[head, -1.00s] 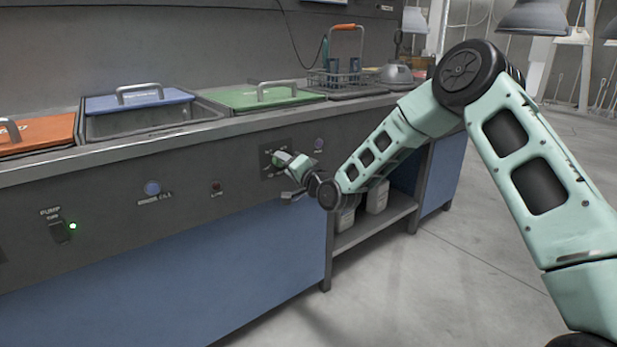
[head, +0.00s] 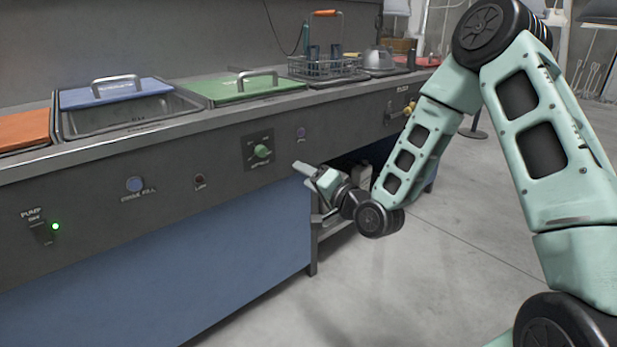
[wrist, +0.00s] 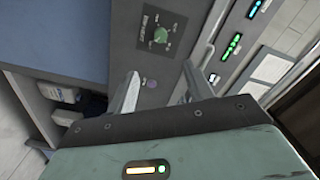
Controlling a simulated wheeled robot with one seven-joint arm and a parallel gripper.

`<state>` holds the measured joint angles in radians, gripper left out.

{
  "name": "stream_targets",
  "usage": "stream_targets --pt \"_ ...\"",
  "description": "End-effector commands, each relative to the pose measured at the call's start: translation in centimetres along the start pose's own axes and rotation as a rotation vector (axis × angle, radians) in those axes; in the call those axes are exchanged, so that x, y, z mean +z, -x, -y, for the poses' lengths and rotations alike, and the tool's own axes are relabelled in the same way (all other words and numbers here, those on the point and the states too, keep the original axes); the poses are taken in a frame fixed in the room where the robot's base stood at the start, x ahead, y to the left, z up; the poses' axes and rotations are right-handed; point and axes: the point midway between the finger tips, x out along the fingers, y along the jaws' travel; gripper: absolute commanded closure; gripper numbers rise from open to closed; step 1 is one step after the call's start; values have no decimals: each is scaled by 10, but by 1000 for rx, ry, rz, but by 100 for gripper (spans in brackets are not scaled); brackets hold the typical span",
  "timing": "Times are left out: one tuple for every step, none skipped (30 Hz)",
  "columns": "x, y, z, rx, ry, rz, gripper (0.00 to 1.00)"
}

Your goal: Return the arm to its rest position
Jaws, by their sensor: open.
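My mint-green arm reaches from the right side of the head view. My gripper (head: 310,192) is in front of the station's front panel, below and to the right of a green knob (head: 262,151), and apart from it. In the wrist view my gripper (wrist: 165,88) shows two fingers spread apart with nothing between them. The green knob also shows in the wrist view (wrist: 160,35), beyond the fingers on the dark panel.
The long station (head: 170,235) has a blue lid (head: 115,93) partly off its tank, a green lid (head: 245,87), an orange lid (head: 22,130) and a wire basket (head: 325,67) on top. A shelf under it holds white containers (wrist: 62,95). Open floor (head: 440,260) lies right of the station.

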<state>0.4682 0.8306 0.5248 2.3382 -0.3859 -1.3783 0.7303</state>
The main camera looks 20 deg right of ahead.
Motion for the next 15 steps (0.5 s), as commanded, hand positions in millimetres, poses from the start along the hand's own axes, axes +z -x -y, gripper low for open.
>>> stream_targets --pt "0 0 0 0 0 0 49" --pt "0 0 0 0 0 0 49" --pt "0 0 0 0 0 0 49" --pt "0 0 0 0 0 0 49" --pt "0 0 0 0 0 0 49" --pt "0 0 0 0 0 0 49" --pt "0 0 0 0 0 0 49" --pt "0 0 0 0 0 0 49" --pt "0 0 0 0 0 0 49" --pt "0 0 0 0 0 0 49" --pt "0 0 0 0 1 1 49" --pt "2 -1 1 3 6 8 49" --pt "5 -1 3 7 14 19 49" --pt "9 -2 4 15 27 35 49" --pt "16 -2 8 30 52 66 49"
